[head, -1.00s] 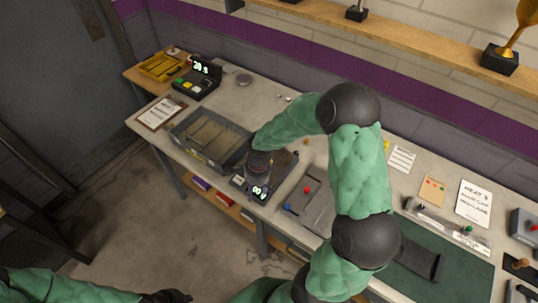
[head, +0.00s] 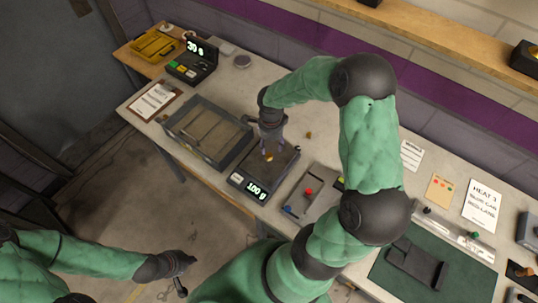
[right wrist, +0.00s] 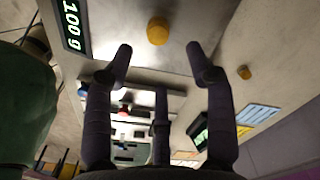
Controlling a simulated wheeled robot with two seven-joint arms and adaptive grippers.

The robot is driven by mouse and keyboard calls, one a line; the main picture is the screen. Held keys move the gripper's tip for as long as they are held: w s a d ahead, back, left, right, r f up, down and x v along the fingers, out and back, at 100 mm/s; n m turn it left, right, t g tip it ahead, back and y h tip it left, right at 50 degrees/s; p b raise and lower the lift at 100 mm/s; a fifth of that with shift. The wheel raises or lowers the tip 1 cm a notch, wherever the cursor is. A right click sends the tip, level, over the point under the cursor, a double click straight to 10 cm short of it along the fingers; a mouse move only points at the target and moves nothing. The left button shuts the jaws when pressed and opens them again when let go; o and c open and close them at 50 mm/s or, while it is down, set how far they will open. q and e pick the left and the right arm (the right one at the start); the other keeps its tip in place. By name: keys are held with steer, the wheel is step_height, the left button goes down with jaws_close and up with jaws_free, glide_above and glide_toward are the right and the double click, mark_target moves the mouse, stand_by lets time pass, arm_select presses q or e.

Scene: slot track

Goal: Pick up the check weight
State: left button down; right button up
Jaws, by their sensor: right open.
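A small brass check weight (head: 269,156) stands on the dark pan of the scale (head: 281,172), whose display reads 100 g. The weight also shows in the right wrist view (right wrist: 157,31), just beyond and between the fingertips. My right gripper (head: 268,147) is open above the pan with its fingers pointing down at the weight. In the right wrist view its fingers (right wrist: 158,60) are spread and empty. My left gripper (head: 180,283) hangs over the floor at the lower left, away from the bench; its finger opening is unclear.
A second small brass piece (head: 308,134) lies on the bench behind the scale. A clear-lidded case (head: 207,132) stands left of the scale. A grey tray with red and blue knobs (head: 307,193) stands to its right. A display box (head: 192,62) is farther back.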

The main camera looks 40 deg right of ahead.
mark_target(269, 154)
steer(key=shift+w+f, duration=0.1)
steer(key=shift+f, duration=0.6)
steer(key=shift+a+f, duration=0.15)
steer(key=shift+f, duration=1.15)
steer(key=shift+a+f, duration=0.1)
steer(key=shift+f, duration=1.15)
steer(key=shift+w, duration=0.1)
jaws_close()
